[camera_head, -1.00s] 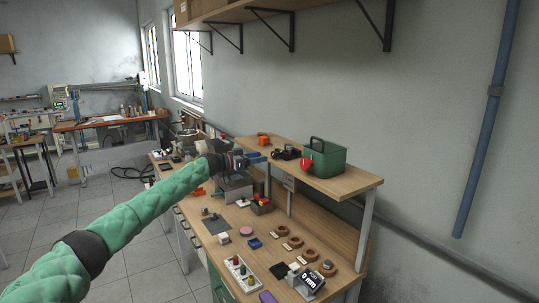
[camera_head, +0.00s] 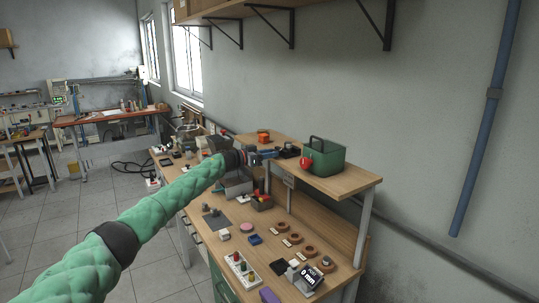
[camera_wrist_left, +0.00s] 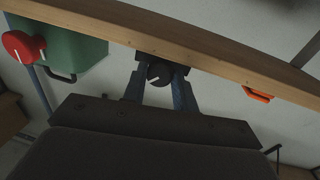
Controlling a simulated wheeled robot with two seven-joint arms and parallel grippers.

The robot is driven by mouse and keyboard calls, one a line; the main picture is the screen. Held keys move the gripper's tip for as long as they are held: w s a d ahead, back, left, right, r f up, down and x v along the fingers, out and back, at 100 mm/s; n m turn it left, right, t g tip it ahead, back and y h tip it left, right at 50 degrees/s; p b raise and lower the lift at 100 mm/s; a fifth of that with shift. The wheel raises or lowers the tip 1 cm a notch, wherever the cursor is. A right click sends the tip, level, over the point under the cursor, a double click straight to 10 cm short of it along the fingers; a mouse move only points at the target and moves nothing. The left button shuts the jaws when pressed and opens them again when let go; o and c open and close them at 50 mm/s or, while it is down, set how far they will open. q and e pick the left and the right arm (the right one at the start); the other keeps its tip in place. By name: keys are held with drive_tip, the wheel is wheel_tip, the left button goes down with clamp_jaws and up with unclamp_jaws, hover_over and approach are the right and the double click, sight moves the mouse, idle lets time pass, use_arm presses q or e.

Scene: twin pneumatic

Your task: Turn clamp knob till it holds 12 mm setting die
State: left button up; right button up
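My left gripper (camera_head: 264,155) is at the front edge of the raised shelf, beside a small dark device on it (camera_head: 288,152). In the left wrist view, the blue fingers of the gripper (camera_wrist_left: 159,84) stand apart on either side of a round black knob with a pale mark (camera_wrist_left: 159,74). The knob sits on a black block at the shelf's edge. Whether the fingers press on the knob cannot be told. Brown rings (camera_head: 294,238) lie on the bench; which thing is the 12 mm setting die is unclear. My right gripper is out of view.
A green box (camera_head: 327,157) with a red round part (camera_head: 306,163) stands on the wooden shelf (camera_head: 345,185). An orange object (camera_head: 263,136) is behind the gripper. The bench below holds a dark display (camera_head: 308,277), a white block with coloured knobs (camera_head: 241,267) and small parts.

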use_arm(q)
drive_tip(key=c, duration=0.4)
drive_tip(key=m+b, duration=0.1)
drive_tip(key=m, duration=0.3)
drive_tip(key=shift+y+b, duration=0.3)
drive_tip(key=shift+b, duration=0.05)
drive_tip(key=o, duration=1)
drive_tip(key=shift+c, duration=0.2)
drive_tip(key=b+v, duration=0.3)
drive_tip(key=v, duration=0.4)
drive_tip(key=shift+s+a+b, duration=0.2)
drive_tip(key=shift+a+b, duration=0.1)
drive_tip(key=shift+a, duration=0.05)
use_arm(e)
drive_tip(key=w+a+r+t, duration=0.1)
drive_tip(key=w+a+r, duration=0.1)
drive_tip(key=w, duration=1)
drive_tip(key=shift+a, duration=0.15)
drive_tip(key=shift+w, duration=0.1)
